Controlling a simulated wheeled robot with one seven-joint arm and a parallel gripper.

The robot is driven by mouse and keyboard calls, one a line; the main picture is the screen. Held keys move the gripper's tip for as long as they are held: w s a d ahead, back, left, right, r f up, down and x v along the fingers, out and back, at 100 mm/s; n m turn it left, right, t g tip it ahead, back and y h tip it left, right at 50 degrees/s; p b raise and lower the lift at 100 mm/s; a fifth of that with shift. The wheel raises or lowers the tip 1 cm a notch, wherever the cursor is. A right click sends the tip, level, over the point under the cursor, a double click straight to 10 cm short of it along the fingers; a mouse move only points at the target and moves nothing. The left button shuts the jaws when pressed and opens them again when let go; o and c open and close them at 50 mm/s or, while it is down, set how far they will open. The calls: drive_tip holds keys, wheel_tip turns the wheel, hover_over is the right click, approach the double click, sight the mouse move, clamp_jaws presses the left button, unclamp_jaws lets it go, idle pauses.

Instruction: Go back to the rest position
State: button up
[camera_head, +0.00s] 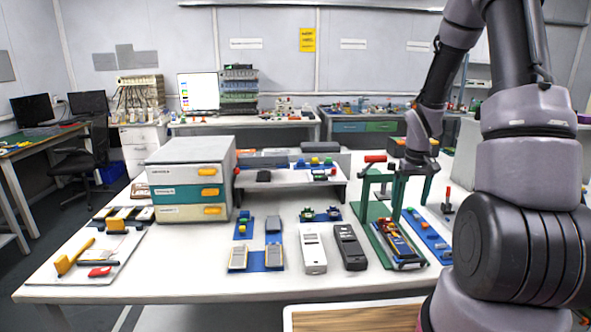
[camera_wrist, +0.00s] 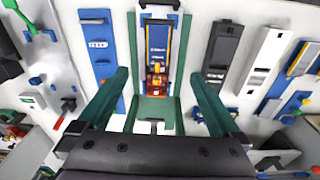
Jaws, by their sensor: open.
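My gripper (camera_head: 382,208) is over the back half of the table, near the far end of a green fixture (camera_head: 380,246). In the wrist view my gripper (camera_wrist: 160,76) has its two dark green fingers spread wide with nothing held between them. The fixture's green base (camera_wrist: 152,113) lies below and between the fingers. A blue and orange device (camera_head: 396,238) sits in the fixture and also shows in the wrist view (camera_wrist: 157,52). No marker of a rest position shows.
A white meter (camera_head: 313,250) and a black meter (camera_head: 349,246) lie left of the fixture. A blue strip (camera_head: 428,236) lies right of it. A drawer cabinet (camera_head: 190,182) and a raised shelf (camera_head: 290,178) stand at the left and back. A wooden-topped surface (camera_head: 355,320) is in front.

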drive_tip(key=s+a+r+m+t, duration=0.1)
drive_tip(key=s+a+r, duration=0.2)
drive_tip(key=r, duration=0.7)
drive_tip(key=s+a+r+m+t, duration=0.1)
drive_tip(key=s+a+r+t, duration=0.15)
drive_tip(key=r, duration=0.65)
drive_tip(key=s+a+r+m+t+y, duration=0.1)
drive_tip(key=s+a+r, duration=0.2)
drive_tip(key=s+r, duration=0.3)
drive_tip(key=s+a+r+m+t+y, duration=0.1)
drive_tip(key=s+a+r, duration=0.3)
drive_tip(key=s, duration=0.4)
drive_tip(key=shift+s+r+t, duration=0.15)
drive_tip(key=shift+r+t, duration=0.3)
drive_tip(key=shift+r, duration=0.45)
